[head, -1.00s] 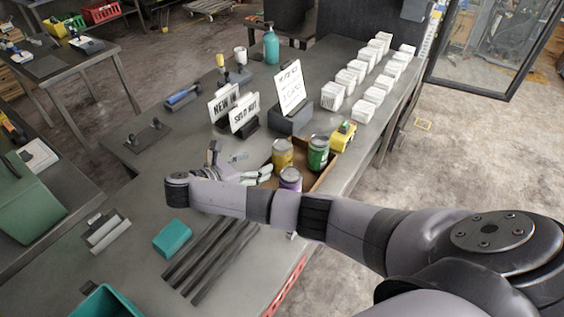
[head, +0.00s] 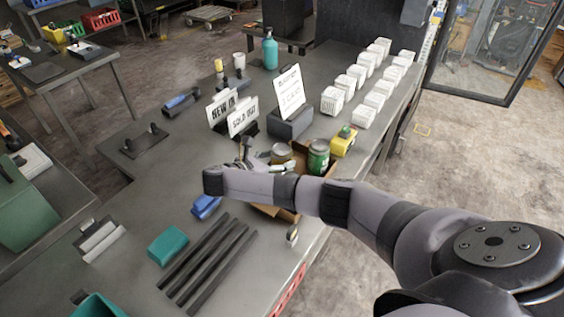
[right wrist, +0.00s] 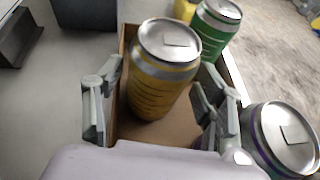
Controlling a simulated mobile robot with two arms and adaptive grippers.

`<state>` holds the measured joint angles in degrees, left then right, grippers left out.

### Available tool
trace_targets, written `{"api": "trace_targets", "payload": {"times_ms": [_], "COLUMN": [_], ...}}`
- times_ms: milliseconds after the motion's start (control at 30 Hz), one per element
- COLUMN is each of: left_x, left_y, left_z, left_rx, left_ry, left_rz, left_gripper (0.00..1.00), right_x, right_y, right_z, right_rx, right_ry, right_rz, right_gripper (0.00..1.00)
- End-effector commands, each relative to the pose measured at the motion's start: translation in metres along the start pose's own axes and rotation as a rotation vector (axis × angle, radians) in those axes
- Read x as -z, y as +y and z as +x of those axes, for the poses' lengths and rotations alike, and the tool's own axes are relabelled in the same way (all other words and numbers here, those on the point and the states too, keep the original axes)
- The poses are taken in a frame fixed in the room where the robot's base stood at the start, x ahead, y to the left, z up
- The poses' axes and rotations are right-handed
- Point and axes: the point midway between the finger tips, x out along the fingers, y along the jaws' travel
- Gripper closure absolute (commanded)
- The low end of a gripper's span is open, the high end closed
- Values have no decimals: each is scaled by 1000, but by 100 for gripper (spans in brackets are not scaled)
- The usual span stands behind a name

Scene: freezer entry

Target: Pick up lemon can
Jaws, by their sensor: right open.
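The yellow can, which I take as the lemon can (right wrist: 165,70), stands upright in an open brown box (right wrist: 128,110) in the right wrist view. In the head view its top (head: 281,150) shows behind my right gripper (head: 264,158). My right gripper (right wrist: 162,88) is open, with one finger on each side of the yellow can; I cannot tell whether they touch it. A green can (head: 318,157) stands beside it to the right. A can with a purple band (right wrist: 282,138) is close to the right finger, hidden by my arm in the head view. My left gripper is out of view.
A yellow object (head: 343,140) sits right of the green can. A dark block with a white sign (head: 290,92) stands behind the box. Dark bars (head: 207,260), a teal block (head: 167,245) and a blue item (head: 206,206) lie on the near table.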

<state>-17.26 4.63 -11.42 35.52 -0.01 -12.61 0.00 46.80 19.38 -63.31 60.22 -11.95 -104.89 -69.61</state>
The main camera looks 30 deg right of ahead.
Motion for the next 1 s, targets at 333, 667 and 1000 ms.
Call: {"api": "trace_targets", "payload": {"times_ms": [333,667,1000], "left_x": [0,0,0], "left_y": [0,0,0], "left_z": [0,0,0], "left_rx": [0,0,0], "left_ry": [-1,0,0], "left_rz": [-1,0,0], "left_gripper": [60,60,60], "right_x": [0,0,-1], "right_y": [0,0,0], "right_z": [0,-1,-1], "right_rx": [-1,-1,-1], "right_ry": [0,0,-2], "right_rz": [0,0,1], "right_gripper": [52,74,88]}}
